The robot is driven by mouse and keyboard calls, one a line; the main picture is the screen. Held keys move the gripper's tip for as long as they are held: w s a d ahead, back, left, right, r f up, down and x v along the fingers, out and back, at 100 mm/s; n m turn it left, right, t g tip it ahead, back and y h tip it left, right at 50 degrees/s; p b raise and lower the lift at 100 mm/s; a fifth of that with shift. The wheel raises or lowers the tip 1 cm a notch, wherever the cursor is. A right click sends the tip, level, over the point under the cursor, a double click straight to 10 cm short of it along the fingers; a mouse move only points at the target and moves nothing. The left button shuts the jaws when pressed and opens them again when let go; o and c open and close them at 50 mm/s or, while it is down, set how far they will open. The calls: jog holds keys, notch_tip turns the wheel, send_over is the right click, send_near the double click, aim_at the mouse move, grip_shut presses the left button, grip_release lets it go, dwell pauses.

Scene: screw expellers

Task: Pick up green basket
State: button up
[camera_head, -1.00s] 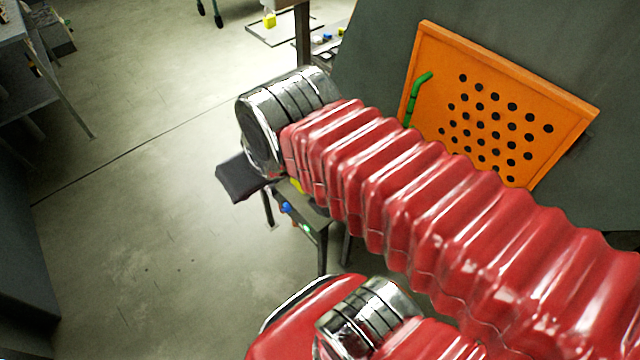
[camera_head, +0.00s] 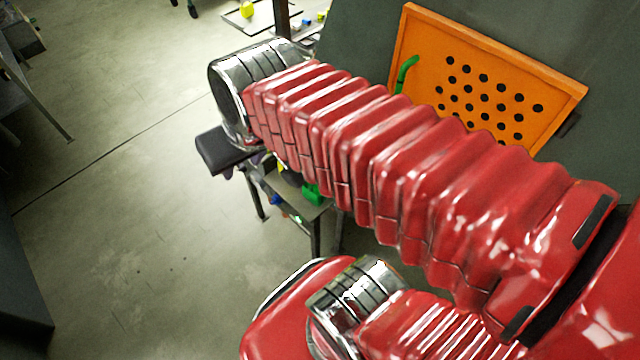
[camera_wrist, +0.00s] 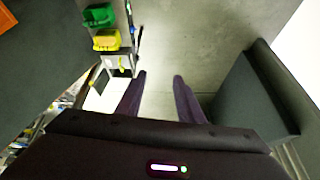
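The green basket (camera_wrist: 99,15) is in the upper left of the wrist view, near the top edge. A yellow basket (camera_wrist: 106,40) sits just below it in that picture. In the head view a small green piece (camera_head: 312,193) shows on a small grey table (camera_head: 318,210), partly hidden by my arm; it is likely the same basket. My gripper (camera_wrist: 160,76) is open and empty. Its two dark fingers are well apart, with floor seen between them. The green basket is up and left of the fingertips, clear of both.
An orange panel (camera_head: 425,50) with black holes and a green handle (camera_head: 407,72) leans at the upper right. A large dark box (camera_wrist: 262,100) stands right of the fingers in the wrist view. Open floor (camera_head: 110,180) lies to the left.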

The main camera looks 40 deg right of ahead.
jog(key=w+d+f+m+g, duration=0.2)
jog(key=w+d+f+m, duration=0.6)
jog(key=d, duration=0.4)
jog(key=s+d+f+m+g, duration=0.1)
jog(key=d+f+m, duration=0.6)
jog(key=d+f, duration=0.7)
jog(key=shift+s+d+f, duration=0.35)
jog(key=shift+s+f, duration=0.35)
jog(key=shift+s, duration=0.05)
jog(key=shift+f, duration=0.1)
notch_tip(320, 180, down, 8)
jog(key=w, duration=0.1)
jog(key=shift+w+f, duration=0.15)
jog(key=shift+w, duration=0.2)
jog(key=shift+a, duration=0.15)
